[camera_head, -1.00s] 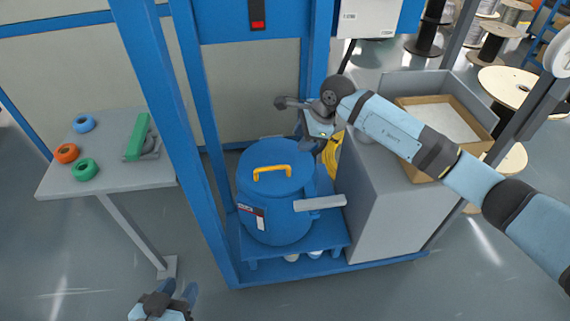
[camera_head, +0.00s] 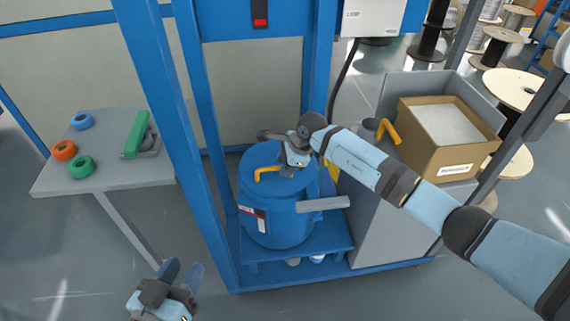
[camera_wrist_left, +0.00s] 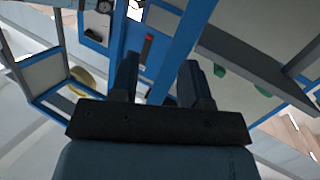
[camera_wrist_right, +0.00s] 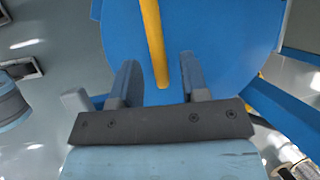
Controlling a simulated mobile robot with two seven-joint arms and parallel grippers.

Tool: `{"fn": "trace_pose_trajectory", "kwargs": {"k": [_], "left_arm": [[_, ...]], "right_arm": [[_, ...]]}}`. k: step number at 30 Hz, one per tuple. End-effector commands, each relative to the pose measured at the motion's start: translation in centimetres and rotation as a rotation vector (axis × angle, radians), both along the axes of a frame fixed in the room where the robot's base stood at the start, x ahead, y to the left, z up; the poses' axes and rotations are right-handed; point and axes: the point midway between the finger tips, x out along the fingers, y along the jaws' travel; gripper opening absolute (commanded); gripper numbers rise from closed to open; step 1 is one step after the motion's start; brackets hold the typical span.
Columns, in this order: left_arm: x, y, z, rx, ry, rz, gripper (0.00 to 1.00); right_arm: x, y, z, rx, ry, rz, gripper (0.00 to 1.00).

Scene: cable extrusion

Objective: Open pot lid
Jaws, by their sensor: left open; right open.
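The blue pot (camera_head: 278,219) stands upright on a low blue platform inside the blue frame. Its round blue lid (camera_head: 250,160) is in place on top. The yellow lid handle (camera_head: 266,171) is partly hidden behind my right gripper (camera_head: 291,172) in the head view. In the right wrist view, the yellow handle (camera_wrist_right: 154,45) runs toward the gap between the open fingers of my right gripper (camera_wrist_right: 158,78), in front of the blue lid (camera_wrist_right: 215,40). My left gripper (camera_head: 182,274) is open and empty, low in front of the frame and apart from the pot; it also shows in the left wrist view (camera_wrist_left: 160,80).
A grey side table (camera_head: 110,178) at left holds green, orange and blue rings and a green-handled tool (camera_head: 136,135). Blue posts (camera_head: 165,120) stand beside the pot. A grey cabinet (camera_head: 385,215) with a cardboard box (camera_head: 447,160) stands at right.

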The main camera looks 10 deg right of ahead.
Motion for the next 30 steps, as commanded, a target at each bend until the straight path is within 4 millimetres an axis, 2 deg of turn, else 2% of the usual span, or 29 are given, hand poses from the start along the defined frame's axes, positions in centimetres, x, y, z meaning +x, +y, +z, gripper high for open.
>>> {"fn": "trace_pose_trajectory", "kwargs": {"k": [2,3,8,19,30], "left_arm": [[0.0,0.0,0.1,0.001,-0.001,0.0,0.43],[0.0,0.0,0.1,0.0,-0.002,0.0,0.43],[0.0,0.0,0.1,0.001,-0.003,0.0,0.43],[0.1,0.1,0.2,0.005,0.0,0.0,0.43],[-0.1,0.5,-1.2,0.028,0.039,0.007,0.43]], "right_arm": [[0.0,0.0,0.0,0.0,0.0,0.0,0.41],[0.0,0.0,0.0,0.0,0.0,0.0,0.37],[0.0,0.0,0.0,0.0,0.0,0.0,0.0],[0.3,0.0,0.8,-0.001,0.028,0.0,0.0],[2.8,0.0,5.0,0.0,0.248,-0.002,0.0]]}}
